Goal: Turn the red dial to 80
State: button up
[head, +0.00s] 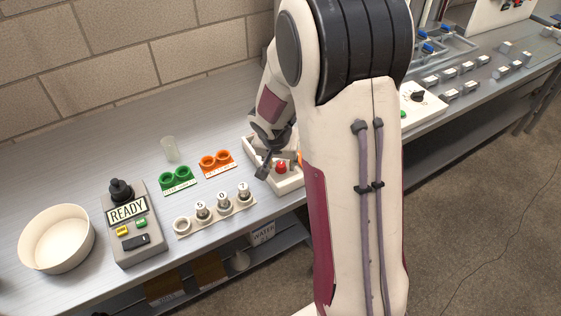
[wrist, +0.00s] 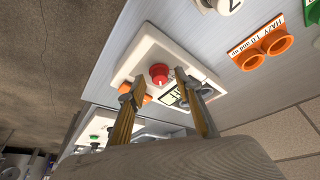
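The red dial (wrist: 159,71) sits on a white panel (wrist: 152,42) in the wrist view. A pale mark shows on the dial, but no scale or number around it can be read. In the head view the dial (head: 281,168) shows at the arm's left side. My gripper (wrist: 158,82) is open, with one fingertip on each side of the dial in the picture. I cannot tell whether either finger touches it. In the head view my gripper (head: 277,167) is over the panel (head: 287,185), partly hidden by my arm.
The panel also carries a small display (wrist: 174,97) and an orange part (wrist: 125,88). Left of it are an orange double holder (head: 217,163), a green one (head: 178,180), a strip of numbered knobs (head: 213,217), a READY box (head: 131,225) and a white bowl (head: 58,210).

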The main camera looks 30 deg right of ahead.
jog(key=shift+r, duration=0.1)
jog(key=v, duration=1.1)
jog(key=shift+s+r, duration=0.2)
jog(key=shift+r, duration=0.15)
jog(key=shift+a+f, duration=0.1)
dwell(0.3)
jog(key=shift+m, duration=0.5)
jog(key=shift+x, duration=2)
jog(key=shift+w+f, duration=0.1)
jog(key=shift+w, duration=0.05)
jog(key=shift+x, duration=3.75)
grip_shut()
